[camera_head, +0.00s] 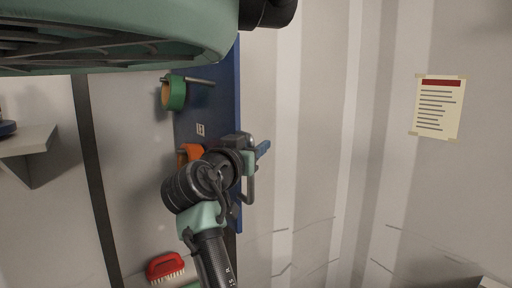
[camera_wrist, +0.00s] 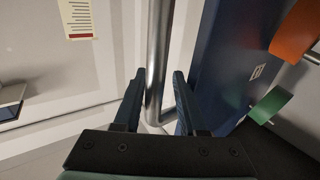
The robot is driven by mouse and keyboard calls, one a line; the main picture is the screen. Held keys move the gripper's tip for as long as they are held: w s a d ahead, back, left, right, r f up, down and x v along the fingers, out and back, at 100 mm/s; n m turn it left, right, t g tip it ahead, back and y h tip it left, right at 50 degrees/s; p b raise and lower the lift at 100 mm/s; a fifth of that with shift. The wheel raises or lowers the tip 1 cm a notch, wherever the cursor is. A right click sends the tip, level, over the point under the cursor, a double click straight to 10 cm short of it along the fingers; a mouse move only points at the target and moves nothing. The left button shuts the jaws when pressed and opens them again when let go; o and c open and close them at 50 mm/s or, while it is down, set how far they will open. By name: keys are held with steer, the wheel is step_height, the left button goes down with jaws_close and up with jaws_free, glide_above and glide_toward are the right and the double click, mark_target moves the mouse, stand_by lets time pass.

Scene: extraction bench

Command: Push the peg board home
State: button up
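The peg board (camera_head: 226,85) is a tall blue panel, seen nearly edge-on at the middle left of the head view. It also shows at the right of the wrist view (camera_wrist: 222,60). A upright metal bar handle (camera_wrist: 157,45) stands beside the board; in the head view the handle (camera_head: 250,188) is partly hidden by my wrist. My gripper (camera_head: 262,149) is at the board's right edge. In the wrist view my gripper (camera_wrist: 160,73) is open, with the bar between its blue fingers and gaps on both sides.
A green tape roll (camera_head: 174,94) and an orange roll (camera_head: 189,151) hang on the board's left face. A red brush (camera_head: 165,267) lies low at the left. A grey shelf (camera_head: 30,141) juts from the far left. A notice (camera_head: 438,108) is on the right wall.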

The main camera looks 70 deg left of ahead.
steer(key=shift+w+d+f, duration=0.1)
steer(key=shift+w, duration=0.05)
stand_by(0.7)
steer(key=b+v, duration=0.6)
steer(key=v, duration=0.7)
